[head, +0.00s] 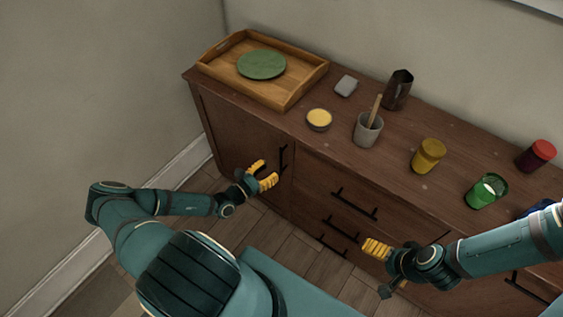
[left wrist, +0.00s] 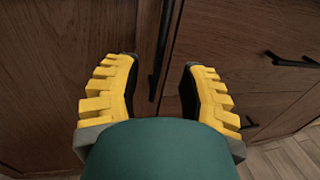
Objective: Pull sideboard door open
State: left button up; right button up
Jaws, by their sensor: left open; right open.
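The dark brown wooden sideboard (head: 325,165) stands along the wall. Its left door (head: 236,130) is shut and has a black vertical bar handle (head: 283,159) near its right edge. My left gripper (head: 267,174), with yellow fingers, is open just in front of this handle. In the left wrist view the open fingers (left wrist: 158,92) lie on either side of the door handle (left wrist: 160,60), which runs between them; contact cannot be told. My right gripper (head: 376,250) is open and empty in front of the drawers, at the right.
On the sideboard top are a wooden tray (head: 284,97) with a green plate (head: 262,64), a grey cup (head: 367,131), a yellow jar (head: 427,157) and a green jar (head: 482,194). Drawer handles (head: 354,205) jut out right of the door. Wall borders the left; floor (head: 330,273) is clear.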

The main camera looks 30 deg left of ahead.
aim_at(281, 171)
pick_arm(q)
jog(key=x, duration=0.6)
jog(key=shift+b, duration=0.35)
grip_shut()
